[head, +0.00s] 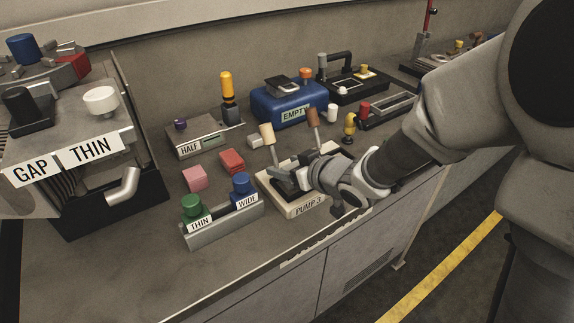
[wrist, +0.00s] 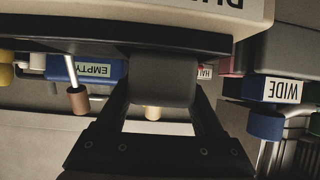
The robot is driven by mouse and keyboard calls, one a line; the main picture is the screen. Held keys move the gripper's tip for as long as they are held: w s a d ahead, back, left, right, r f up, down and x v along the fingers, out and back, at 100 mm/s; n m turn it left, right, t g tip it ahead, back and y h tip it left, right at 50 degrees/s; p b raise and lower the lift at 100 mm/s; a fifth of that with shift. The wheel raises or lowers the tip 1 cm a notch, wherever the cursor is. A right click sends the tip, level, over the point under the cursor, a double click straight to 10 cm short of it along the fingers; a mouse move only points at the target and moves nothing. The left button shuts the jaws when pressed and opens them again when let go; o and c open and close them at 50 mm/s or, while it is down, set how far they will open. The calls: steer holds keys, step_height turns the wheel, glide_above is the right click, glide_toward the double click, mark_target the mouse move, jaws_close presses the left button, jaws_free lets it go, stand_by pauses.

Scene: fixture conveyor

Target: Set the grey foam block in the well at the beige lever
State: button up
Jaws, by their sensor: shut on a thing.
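My gripper (wrist: 160,95) is shut on the grey foam block (wrist: 162,82), which sits between its two fingers in the wrist view. In the head view my gripper (head: 286,179) is low over the cream PUMP 3 fixture (head: 298,210), and the block is mostly hidden there. The beige lever (head: 267,134) rises from the back left of this fixture, just behind the gripper. The brown lever (head: 314,118) stands further right. Both the beige lever (wrist: 152,113) and brown lever (wrist: 77,101) show in the wrist view. The wells are hidden, and I cannot tell whether the block touches one.
The blue EMPTY box (head: 290,103) is behind the fixture. The bench front left is clear.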

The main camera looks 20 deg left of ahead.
steer(key=shift+f+b, duration=0.5)
steer(key=shift+f, duration=0.1)
steer(key=o, duration=1.3)
steer(key=shift+s, duration=0.1)
steer(key=shift+f, duration=0.1)
steer(key=shift+s, duration=0.1)
steer(key=shift+w+r+b+v, duration=0.15)
steer(key=shift+b+v, duration=0.2)
steer(key=shift+v, duration=4)
steer(key=shift+w+r+b+v, duration=0.1)
steer(key=shift+b+v, duration=0.2)
steer(key=shift+v, duration=4.1)
